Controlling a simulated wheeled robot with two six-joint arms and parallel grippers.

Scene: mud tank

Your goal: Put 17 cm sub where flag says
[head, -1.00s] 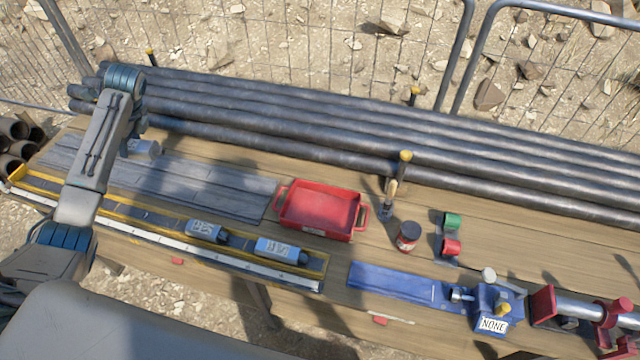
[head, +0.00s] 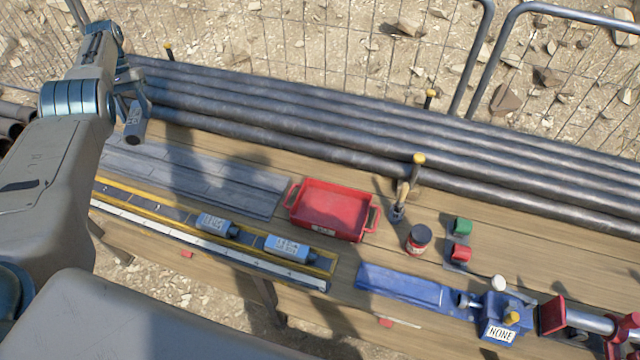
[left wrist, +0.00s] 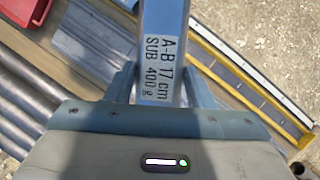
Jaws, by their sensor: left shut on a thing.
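My left gripper (head: 127,94) is shut on a grey sub (head: 134,124), held above the left end of the grey slatted mat (head: 230,185). In the left wrist view the sub (left wrist: 164,50) reads "A-B 17 cm SUB 400 g" and sits between the fingers. Two subs with light-blue labels, one (head: 217,225) left of the other (head: 287,247), lie in the yellow-edged rack (head: 150,204). A blue block (head: 496,308) at the right carries a sign reading "NONE" (head: 500,333). My right gripper is not in view.
A red tray (head: 330,207) stands mid-table. A red tin (head: 418,239), green and red pieces (head: 461,240) and a blue mat (head: 405,287) are to its right. Long dark pipes (head: 350,137) line the back, before a wire fence. A red clamp (head: 600,325) is at far right.

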